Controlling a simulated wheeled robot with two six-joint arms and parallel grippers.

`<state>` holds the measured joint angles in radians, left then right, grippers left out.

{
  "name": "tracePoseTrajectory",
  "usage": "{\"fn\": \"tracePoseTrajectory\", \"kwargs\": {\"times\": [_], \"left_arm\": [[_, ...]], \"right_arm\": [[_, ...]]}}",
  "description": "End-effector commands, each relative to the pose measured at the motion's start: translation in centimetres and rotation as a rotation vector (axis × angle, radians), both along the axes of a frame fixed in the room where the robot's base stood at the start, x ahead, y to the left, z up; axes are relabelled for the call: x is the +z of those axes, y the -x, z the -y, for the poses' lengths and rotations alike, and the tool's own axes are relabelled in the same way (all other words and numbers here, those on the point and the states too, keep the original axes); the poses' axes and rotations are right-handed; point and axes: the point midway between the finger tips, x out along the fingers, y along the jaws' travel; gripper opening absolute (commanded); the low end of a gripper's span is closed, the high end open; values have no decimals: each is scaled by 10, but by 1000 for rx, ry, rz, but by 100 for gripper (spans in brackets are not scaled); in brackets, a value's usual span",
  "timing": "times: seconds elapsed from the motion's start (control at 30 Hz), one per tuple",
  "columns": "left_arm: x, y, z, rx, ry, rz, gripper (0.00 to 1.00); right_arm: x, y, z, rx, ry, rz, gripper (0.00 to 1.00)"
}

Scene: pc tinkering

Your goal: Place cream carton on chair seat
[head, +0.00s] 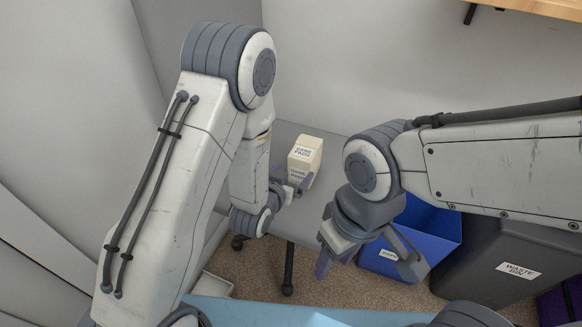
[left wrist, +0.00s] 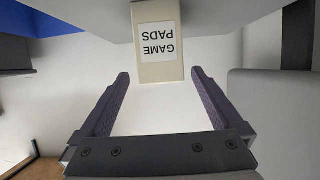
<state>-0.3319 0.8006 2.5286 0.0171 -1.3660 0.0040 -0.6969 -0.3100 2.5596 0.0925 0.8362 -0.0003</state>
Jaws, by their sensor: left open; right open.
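The cream carton (head: 304,159), labelled "GAME PADS", stands upright on the grey chair seat (head: 298,226). It also shows in the left wrist view (left wrist: 158,72) at the top middle, just beyond the fingertips. My left gripper (head: 291,187) is open beside the carton's lower near side, with the carton outside its jaws. In the left wrist view its two fingers (left wrist: 160,82) are apart with nothing between them. My right gripper (head: 366,258) is open and empty, lower and to the right, above the floor near the chair's edge. My left arm hides part of the seat.
A blue bin (head: 440,222) and a dark waste bin (head: 487,265) stand on the carpet at the right. A wooden shelf or tabletop edge (head: 545,8) is at top right. A light blue surface (head: 260,312) lies at the bottom. Pale walls are behind.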

Motion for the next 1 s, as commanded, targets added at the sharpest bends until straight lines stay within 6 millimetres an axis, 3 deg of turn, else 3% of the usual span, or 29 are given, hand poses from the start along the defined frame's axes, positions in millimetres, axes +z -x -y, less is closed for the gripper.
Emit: {"fn": "tracePoseTrajectory", "kwargs": {"times": [0.03, 0.27, 0.43, 0.57, 0.77, 1.0], "left_arm": [[6, 4, -1, 0, -1, -4, 100], [7, 12, -2, -3, -3, -9, 100], [16, 17, 13, -35, -35, -105, 100], [30, 37, 30, -80, -89, -255, 100], [57, 95, 42, -154, -188, -509, 100], [100, 195, 30, -255, -325, -800, 100]], "right_arm": [[11, 0, 0, 0, 0, 0, 50], [18, 0, 0, 0, 0, 0, 50], [17, 0, 0, 0, 0, 0, 50], [17, 0, 0, 0, 1, -1, 50], [17, 0, 0, 0, 1, -1, 50], [17, 0, 0, 0, 0, 0, 50]]}}
